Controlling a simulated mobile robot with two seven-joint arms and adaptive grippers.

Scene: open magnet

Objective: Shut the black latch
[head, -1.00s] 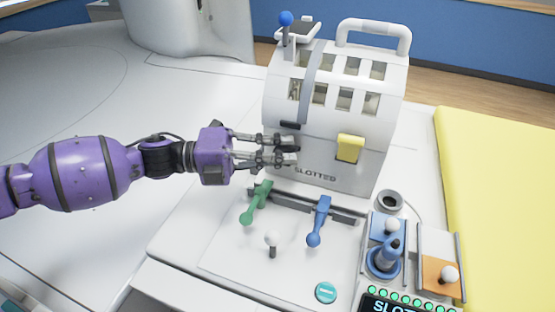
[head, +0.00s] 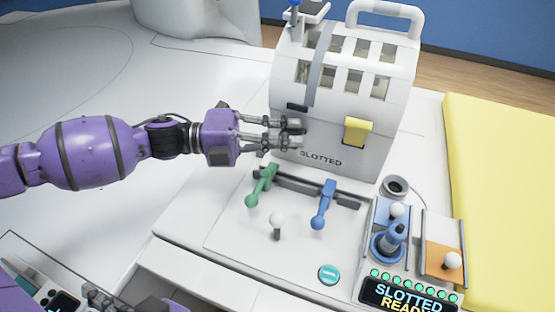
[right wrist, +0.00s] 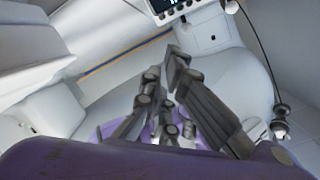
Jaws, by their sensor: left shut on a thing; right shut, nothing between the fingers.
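The machine (head: 316,160) marked SLOTTED stands on the white console. The black latch (head: 297,106) shows as a short dark bar on the left of its front face; its lower part is hidden behind my left fingers. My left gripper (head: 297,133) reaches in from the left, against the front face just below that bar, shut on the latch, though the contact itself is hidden. My right gripper (right wrist: 172,85) is shut and empty in the right wrist view. It is low at the bottom left of the head view (head: 125,302), partly cut off.
A yellow latch (head: 357,131) sits right of the black one. Below are a green lever (head: 262,185), a blue lever (head: 323,204), a white-knobbed stick (head: 277,224) and a teal button (head: 329,274). A blue joystick (head: 393,238) and a READY display (head: 405,298) stand at right.

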